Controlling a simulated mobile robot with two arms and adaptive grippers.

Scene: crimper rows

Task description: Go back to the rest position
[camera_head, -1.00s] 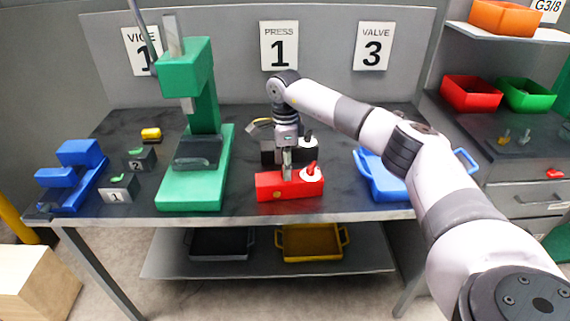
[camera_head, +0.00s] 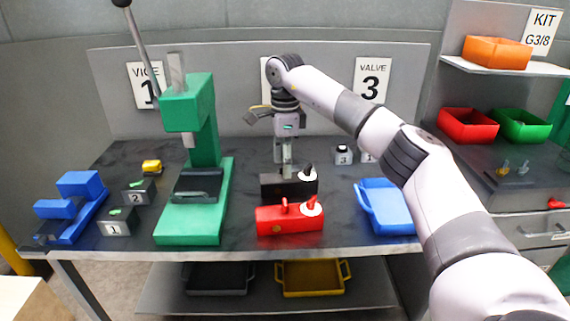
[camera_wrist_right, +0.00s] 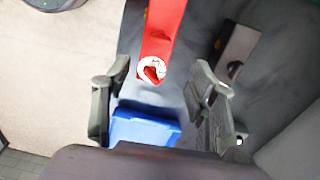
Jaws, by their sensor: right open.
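In the right wrist view the jaws of the gripper (camera_wrist_right: 160,82) stand apart with nothing held. The red valve block (camera_head: 290,221) with a white-and-red knob stands at the front of the table; it also shows beyond the jaws in the right wrist view (camera_wrist_right: 163,32). My right arm reaches in from the lower right. My left gripper is not in view.
A green press (camera_head: 190,213) stands left of the valve blocks. A blue tray (camera_head: 388,205) lies to the right. A blue vice (camera_head: 78,184) and small numbered blocks (camera_head: 117,229) are at the left. Red (camera_head: 467,123) and green (camera_head: 521,124) bins stand farther right.

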